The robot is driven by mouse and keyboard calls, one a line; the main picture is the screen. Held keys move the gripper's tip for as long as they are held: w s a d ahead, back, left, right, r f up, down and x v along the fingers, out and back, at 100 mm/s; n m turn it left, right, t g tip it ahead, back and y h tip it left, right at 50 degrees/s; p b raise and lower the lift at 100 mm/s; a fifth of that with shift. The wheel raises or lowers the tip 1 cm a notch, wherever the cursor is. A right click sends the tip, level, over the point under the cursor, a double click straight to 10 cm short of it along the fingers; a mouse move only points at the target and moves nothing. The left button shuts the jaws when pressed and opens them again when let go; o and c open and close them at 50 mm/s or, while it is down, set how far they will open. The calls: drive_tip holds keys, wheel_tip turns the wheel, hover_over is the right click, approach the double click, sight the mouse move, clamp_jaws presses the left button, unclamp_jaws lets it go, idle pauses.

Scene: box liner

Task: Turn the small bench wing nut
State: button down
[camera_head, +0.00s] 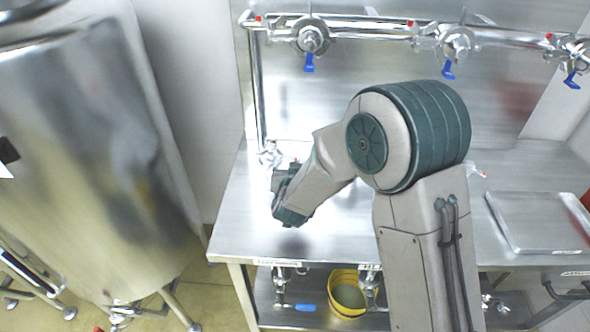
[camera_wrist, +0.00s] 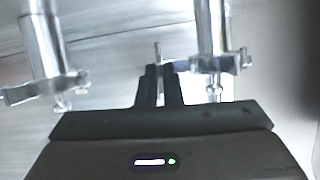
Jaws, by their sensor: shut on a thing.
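In the wrist view, my gripper (camera_wrist: 160,70) has its two dark fingers close together and shut on a small metal piece, which appears to be the wing nut (camera_wrist: 157,52). Only a short stem of it shows above the fingertips; the rest is hidden between them. It sits just left of a clamp (camera_wrist: 220,63) on an upright steel pipe (camera_wrist: 209,25). In the head view, my wrist is low over the left part of the bench (camera_head: 240,215), next to a pipe fitting (camera_head: 270,155). My arm hides the fingertips and the wing nut there.
Another pipe with a clamp (camera_wrist: 45,90) stands at left in the wrist view. A large steel tank (camera_head: 90,160) stands left of the bench. Blue-handled valves (camera_head: 312,38) line the back pipe. A steel lid (camera_head: 540,222) lies at right; a yellow bucket (camera_head: 347,305) sits below.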

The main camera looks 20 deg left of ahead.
drive_tip(key=shift+a+n+h, duration=0.1)
drive_tip(key=shift+n+h, duration=0.3)
drive_tip(key=shift+n, duration=0.1)
drive_tip(key=shift+p, duration=0.3)
drive_tip(key=c, duration=1.6)
unclamp_jaws()
drive_tip(key=b+v, duration=0.1)
drive_tip(key=v, duration=1.3)
drive_tip(key=shift+a+f, duration=0.1)
